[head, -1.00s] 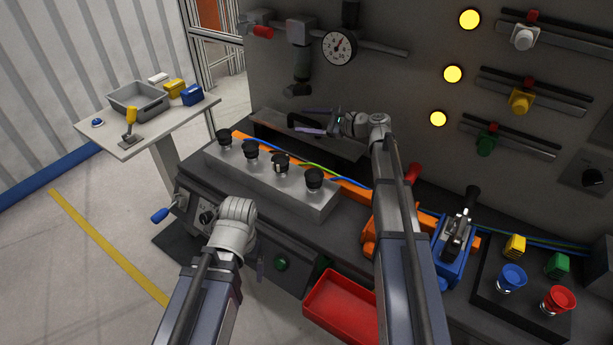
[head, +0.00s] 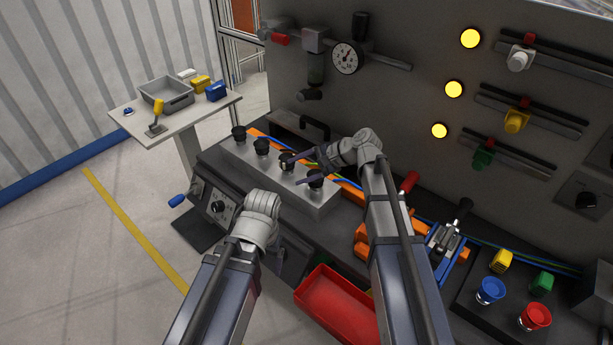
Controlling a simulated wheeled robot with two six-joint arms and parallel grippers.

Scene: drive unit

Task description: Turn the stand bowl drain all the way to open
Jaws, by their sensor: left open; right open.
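A bowl (head: 316,68) hangs under a grey block (head: 316,40) on the pipe at the panel's upper left. A dark drain knob (head: 309,95) sits at its lower end; its setting is too small to read. My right gripper (head: 300,170) is open and empty, over the front row of black knobs, lower than the drain and apart from it. I cannot tell whether it touches a knob. My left wrist (head: 260,212) is in front of the bench, far below the drain. The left gripper's fingers are mostly hidden behind that wrist.
A gauge (head: 346,58) is right of the bowl. A metal box (head: 275,172) with several black knobs stands on the bench. A red tray (head: 338,305) is at the front. A side table (head: 185,120) stands at left. The floor at left is clear.

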